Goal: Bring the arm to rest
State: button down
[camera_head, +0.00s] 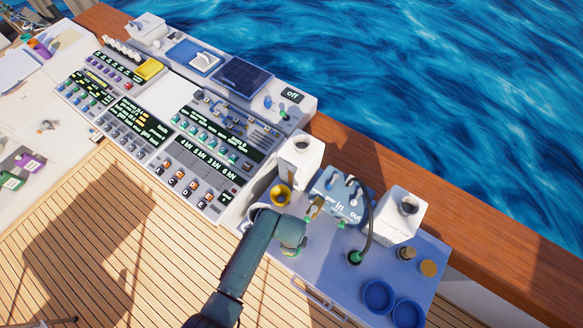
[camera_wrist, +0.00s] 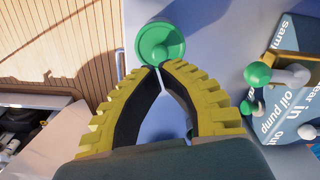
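My gripper (camera_wrist: 160,68) has two yellow, ribbed fingers with black inner pads. Their tips meet or nearly meet in the wrist view, with nothing clearly held between them. A round green fitting (camera_wrist: 160,44) shows just beyond the tips; I cannot tell whether they touch it. In the head view, my arm reaches up from the bottom, and its end (camera_head: 291,236) is over the left part of the blue-grey bench top. The fingers are mostly hidden there behind the wrist.
The bench (camera_head: 330,268) holds a blue oil pump box (camera_head: 340,196), two white canisters (camera_head: 301,158) (camera_head: 399,216), a black hose (camera_head: 371,225), a yellow funnel (camera_head: 280,195) and two blue round cups (camera_head: 379,296) (camera_head: 407,314). A control panel (camera_head: 160,130) stands left. The wooden deck (camera_head: 120,225) is open.

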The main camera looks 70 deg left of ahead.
jog(key=shift+r+p, duration=0.85)
jog(key=shift+r, duration=0.2)
